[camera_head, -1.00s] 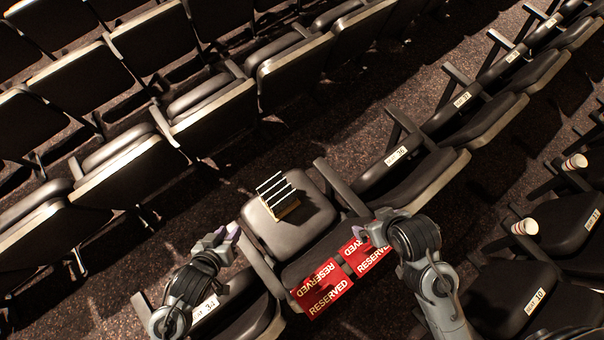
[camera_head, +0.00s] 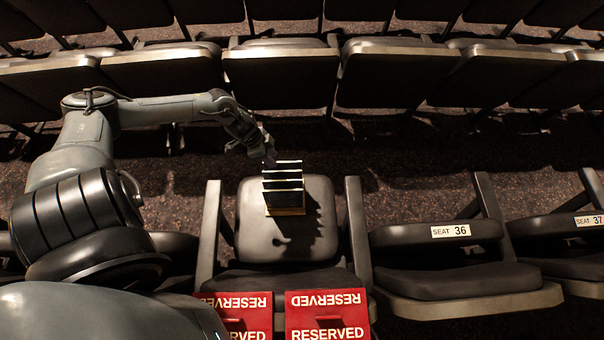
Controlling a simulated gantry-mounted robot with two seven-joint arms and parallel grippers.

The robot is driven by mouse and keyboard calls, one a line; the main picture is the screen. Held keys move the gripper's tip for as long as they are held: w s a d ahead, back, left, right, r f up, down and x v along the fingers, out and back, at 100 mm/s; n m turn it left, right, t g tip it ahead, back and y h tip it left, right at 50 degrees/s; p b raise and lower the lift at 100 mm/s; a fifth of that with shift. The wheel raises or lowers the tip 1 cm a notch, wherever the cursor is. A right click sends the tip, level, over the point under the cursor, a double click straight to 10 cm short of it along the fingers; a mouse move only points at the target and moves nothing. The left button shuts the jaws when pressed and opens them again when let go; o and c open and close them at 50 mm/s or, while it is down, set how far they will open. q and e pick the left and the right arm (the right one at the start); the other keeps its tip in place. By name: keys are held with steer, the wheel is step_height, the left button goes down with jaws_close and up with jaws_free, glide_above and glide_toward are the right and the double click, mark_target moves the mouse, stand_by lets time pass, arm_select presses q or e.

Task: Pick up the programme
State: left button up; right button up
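Several thin dark programmes with pale top edges (camera_head: 283,183) stand upright in a row in a small yellowish holder (camera_head: 286,211). The holder sits on the dark padded seat (camera_head: 262,235) in the middle of the head view. My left arm reaches in from the left, and its gripper (camera_head: 269,156) is at the upper left of the programmes, very close to the rearmost one. I cannot tell whether it touches it or whether its fingers are open. My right gripper is out of view.
Red RESERVED signs (camera_head: 327,312) lie in front of the seat. Armrests (camera_head: 358,232) rise on both sides of it. Seat 36 (camera_head: 450,231) is to the right. A row of seat backs (camera_head: 280,78) stands behind, across a dark carpeted aisle (camera_head: 400,160).

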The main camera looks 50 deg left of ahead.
mark_target(283, 165)
arm_select(q)
steer(key=shift+y, duration=0.3)
steer(key=w+f+b, duration=0.1)
steer(key=f+b, duration=0.1)
steer(key=f, duration=0.2)
steer(key=w+f+b, duration=0.2)
steer(key=f+b, duration=0.1)
steer(key=f, duration=0.1)
steer(key=w+f+b, duration=0.1)
steer(key=f+b, duration=0.2)
steer(key=f, duration=0.1)
steer(key=shift+w+a, duration=0.15)
steer(key=shift+a, duration=0.15)
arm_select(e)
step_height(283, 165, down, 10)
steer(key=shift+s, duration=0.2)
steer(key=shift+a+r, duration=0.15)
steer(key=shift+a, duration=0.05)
arm_select(q)
steer(key=shift+f, duration=0.2)
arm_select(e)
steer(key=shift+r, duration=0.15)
arm_select(q)
steer(key=shift+c, duration=0.3)
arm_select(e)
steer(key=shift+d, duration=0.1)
arm_select(q)
jaws_close()
